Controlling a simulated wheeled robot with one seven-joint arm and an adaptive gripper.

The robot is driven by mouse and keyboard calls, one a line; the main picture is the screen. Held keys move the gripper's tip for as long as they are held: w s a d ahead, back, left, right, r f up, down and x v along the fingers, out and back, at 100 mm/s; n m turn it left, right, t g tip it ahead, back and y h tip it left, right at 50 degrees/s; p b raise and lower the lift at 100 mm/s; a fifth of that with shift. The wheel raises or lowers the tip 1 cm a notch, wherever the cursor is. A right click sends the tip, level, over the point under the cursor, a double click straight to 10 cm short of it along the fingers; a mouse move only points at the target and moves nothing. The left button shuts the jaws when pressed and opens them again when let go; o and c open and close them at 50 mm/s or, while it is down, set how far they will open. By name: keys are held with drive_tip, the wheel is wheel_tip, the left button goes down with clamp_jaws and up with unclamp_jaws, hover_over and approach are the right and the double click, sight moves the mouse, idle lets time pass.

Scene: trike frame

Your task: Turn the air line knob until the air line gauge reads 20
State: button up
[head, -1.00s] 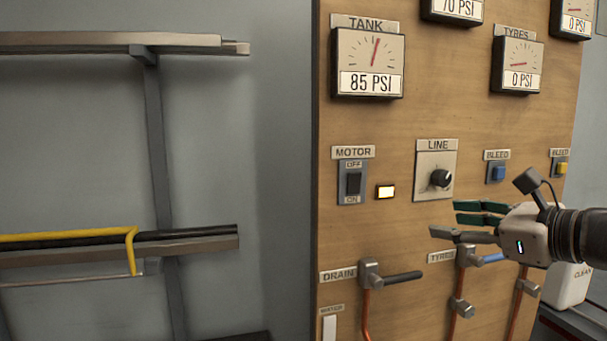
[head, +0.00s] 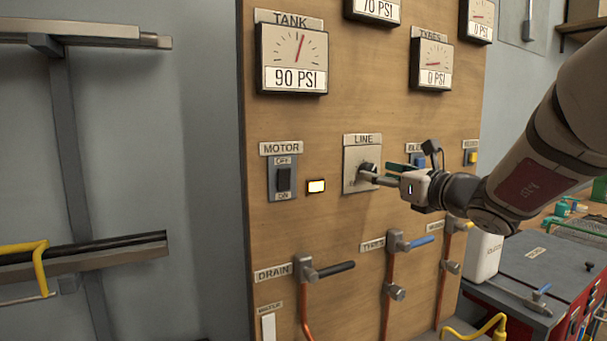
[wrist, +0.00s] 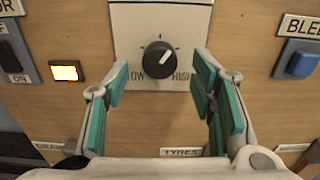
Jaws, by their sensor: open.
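The black air line knob (wrist: 159,59) sits on a grey LINE plate marked LOW and HIGH. Its white pointer mark points up and to the right. In the head view the knob (head: 367,168) is partly hidden by my gripper (head: 378,174). In the wrist view my gripper (wrist: 161,68) is open, its fingers on either side of the knob with gaps between. I cannot tell how far the fingertips are from the panel. A gauge (head: 373,10) above the LINE plate reads 70 PSI; its label and dial are cut off by the top edge.
The TANK gauge (head: 291,60) reads 90 PSI and the TYRES gauge (head: 432,62) reads 0 PSI. The MOTOR switch (head: 283,178) and a lit lamp (head: 316,186) are left of the knob. A blue BLEED button (wrist: 303,64) is to the right. Valve levers (head: 325,271) stick out below.

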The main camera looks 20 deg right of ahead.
drive_tip(key=shift+w+a, duration=0.15)
drive_tip(key=shift+w, duration=0.6)
drive_tip(key=shift+w+a, duration=0.15)
drive_tip(key=shift+w, duration=0.6)
drive_tip(key=c, duration=1.1)
drive_tip(key=shift+c, duration=0.2)
drive_tip(key=shift+b, duration=0.4)
drive_tip(key=n+b, duration=2.2)
drive_tip(key=b, duration=0.6)
drive_tip(key=shift+n+b, duration=0.3)
